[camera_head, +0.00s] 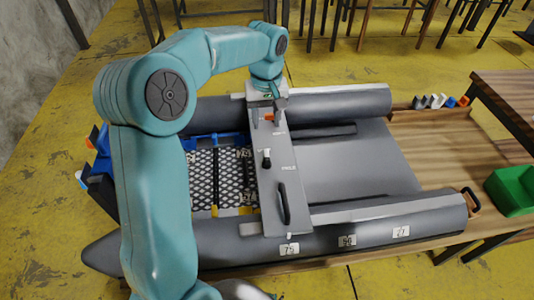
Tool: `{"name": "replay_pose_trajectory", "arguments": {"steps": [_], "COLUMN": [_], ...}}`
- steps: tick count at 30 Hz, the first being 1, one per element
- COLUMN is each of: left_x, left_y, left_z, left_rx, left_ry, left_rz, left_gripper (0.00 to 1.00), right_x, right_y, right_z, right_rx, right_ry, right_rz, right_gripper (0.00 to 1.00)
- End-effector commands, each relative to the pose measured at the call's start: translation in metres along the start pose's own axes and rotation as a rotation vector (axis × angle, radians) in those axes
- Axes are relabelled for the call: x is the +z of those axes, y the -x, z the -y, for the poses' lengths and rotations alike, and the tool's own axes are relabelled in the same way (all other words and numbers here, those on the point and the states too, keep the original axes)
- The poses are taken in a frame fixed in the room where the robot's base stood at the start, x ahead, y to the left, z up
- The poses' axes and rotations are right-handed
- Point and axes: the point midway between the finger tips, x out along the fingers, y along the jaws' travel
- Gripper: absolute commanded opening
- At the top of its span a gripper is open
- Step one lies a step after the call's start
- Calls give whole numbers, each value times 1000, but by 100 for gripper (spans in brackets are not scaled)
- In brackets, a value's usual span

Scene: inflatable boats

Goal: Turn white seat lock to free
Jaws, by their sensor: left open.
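The pale seat (270,190) lies across the grey inflatable boat (340,218), resting on both side tubes. On it are a black knob (266,160) near the middle, a long black handle (284,203) at the near end, and an orange part (268,117) at the far end. Small lettering beside these parts is too small to read surely, so I cannot tell which setting the lock is in. My left gripper (267,112) points down over the seat's far end, open, with its fingers close to the orange part. Contact cannot be told. My right gripper is not in view.
The boat lies on a wooden table (440,150). Numbered white tags (347,241) sit along its near tube. Black netting and blue parts fill the left side. A green bin (513,190) stands at the right, and small coloured items (438,101) lie at the back right.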

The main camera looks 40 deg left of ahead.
Motion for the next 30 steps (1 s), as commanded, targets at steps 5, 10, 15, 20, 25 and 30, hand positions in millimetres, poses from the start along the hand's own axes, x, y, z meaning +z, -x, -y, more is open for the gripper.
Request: {"name": "replay_pose_trajectory", "arguments": {"steps": [5, 10, 15, 20, 25, 30], "left_x": [3, 3, 2, 0, -2, -2], "left_y": [-45, -85, -117, -133, -138, -138], "left_z": [1, 1, 0, 0, -1, -1], "left_rx": [-6, -4, -3, -2, -1, -1], "left_ry": [0, 0, 1, 1, 1, 1], "left_rz": [6, 6, 4, 3, 1, 1], "left_gripper": [45, 45, 45, 45, 45, 45], "right_x": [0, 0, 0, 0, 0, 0], "right_y": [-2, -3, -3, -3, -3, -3], "right_z": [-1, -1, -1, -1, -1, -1], "right_rx": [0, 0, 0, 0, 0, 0], "right_ry": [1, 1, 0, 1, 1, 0], "right_rz": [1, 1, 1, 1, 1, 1], "right_gripper": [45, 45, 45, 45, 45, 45]}}
